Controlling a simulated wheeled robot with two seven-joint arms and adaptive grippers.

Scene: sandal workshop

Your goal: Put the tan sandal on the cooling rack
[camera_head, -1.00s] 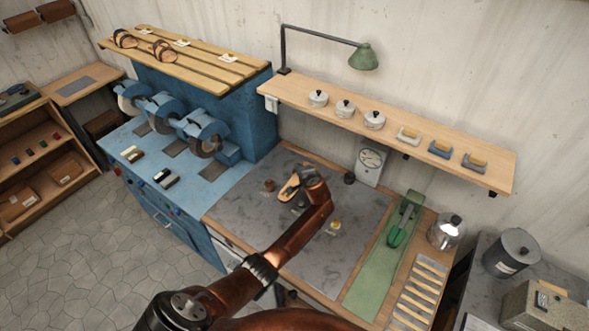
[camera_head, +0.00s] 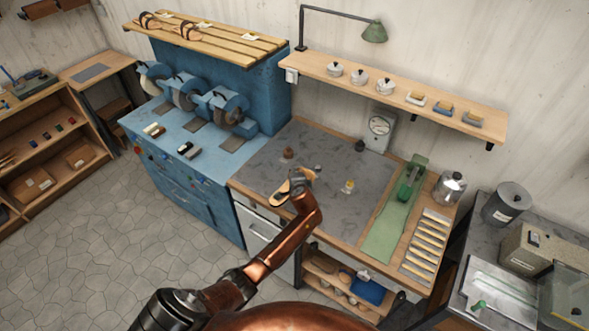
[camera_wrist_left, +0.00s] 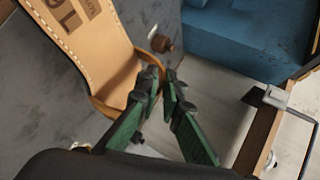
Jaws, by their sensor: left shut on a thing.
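The tan sandal (camera_head: 281,196) is in my left gripper (camera_head: 296,180), over the front left part of the grey bench mat. In the left wrist view the sandal's tan sole (camera_wrist_left: 85,50) has stitched edges and dark stamped lettering. The green fingers of my left gripper (camera_wrist_left: 166,88) are closed at the sandal's brown strap (camera_wrist_left: 113,103). A slatted wooden rack (camera_head: 215,38), which looks like the cooling rack, lies on top of the blue machine at the upper left. Brown-strapped sandals and small white cards lie on it. My right gripper is not in view.
The blue machine (camera_head: 200,160) with grinding wheels stands left of the bench. A lamp (camera_head: 374,31) and a shelf (camera_head: 400,92) with tins and brushes are above the bench. A kettle (camera_head: 449,187) and green tool (camera_head: 409,182) stand right. The rack's right half is mostly clear.

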